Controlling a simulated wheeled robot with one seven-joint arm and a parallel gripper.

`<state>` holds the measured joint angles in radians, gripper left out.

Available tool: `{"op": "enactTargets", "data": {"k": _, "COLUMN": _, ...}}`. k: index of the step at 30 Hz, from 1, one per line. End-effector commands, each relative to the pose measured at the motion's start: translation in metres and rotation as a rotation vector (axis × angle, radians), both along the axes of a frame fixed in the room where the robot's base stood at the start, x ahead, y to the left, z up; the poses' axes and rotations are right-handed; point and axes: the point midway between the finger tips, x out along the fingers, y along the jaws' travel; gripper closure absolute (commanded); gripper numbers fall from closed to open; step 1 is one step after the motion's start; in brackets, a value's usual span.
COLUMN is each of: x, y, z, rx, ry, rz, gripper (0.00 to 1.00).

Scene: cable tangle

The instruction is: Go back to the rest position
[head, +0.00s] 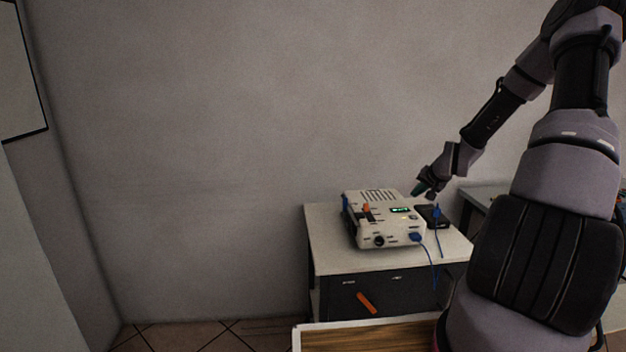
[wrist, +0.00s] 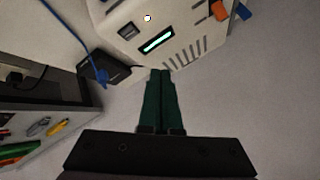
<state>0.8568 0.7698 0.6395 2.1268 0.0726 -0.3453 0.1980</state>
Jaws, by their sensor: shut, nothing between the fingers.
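My gripper (head: 419,190) is at the end of my arm, above the back right of a white-topped cabinet (head: 330,256). In the wrist view its two green fingers (wrist: 161,75) are shut together with nothing between them. They point toward a white device (head: 372,232) with a lit green display, which also shows in the wrist view (wrist: 195,30). I cannot tell the exact gap between the fingertips and the device. A black box (head: 433,216) lies beside the device. A blue cable (head: 428,255) is plugged into the device's front and hangs over the cabinet edge.
The cabinet has a dark front with an orange handle-like piece (head: 367,303). A wood-bottomed tray or open drawer (head: 365,339) is in front. Another shelf unit (wrist: 40,125) with coloured items stands to one side. The wall (head: 210,150) is bare on the left.

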Motion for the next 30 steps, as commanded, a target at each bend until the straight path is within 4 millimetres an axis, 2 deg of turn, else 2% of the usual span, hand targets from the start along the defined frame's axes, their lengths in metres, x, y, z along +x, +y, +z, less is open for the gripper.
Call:
{"op": "enactTargets", "data": {"k": 5, "x": -0.021, "y": 0.025, "z": 0.054, "rx": -0.108, "ry": 0.066, "rz": 0.079, "gripper": 1.00}}
{"op": "enactTargets", "data": {"k": 14, "x": -0.084, "y": 0.070, "z": 0.157, "rx": -0.245, "ry": 0.153, "rz": 0.140, "gripper": 1.00}}
{"op": "enactTargets", "data": {"k": 21, "x": -0.155, "y": 0.107, "z": 0.235, "rx": -0.283, "ry": 0.166, "rz": 0.149, "gripper": 1.00}}
{"op": "enactTargets", "data": {"k": 27, "x": -0.227, "y": 0.137, "z": 0.286, "rx": -0.249, "ry": 0.149, "rz": 0.158, "gripper": 1.00}}
{"op": "enactTargets", "data": {"k": 30, "x": -0.265, "y": 0.150, "z": 0.305, "rx": -0.213, "ry": 0.135, "rz": 0.170, "gripper": 1.00}}
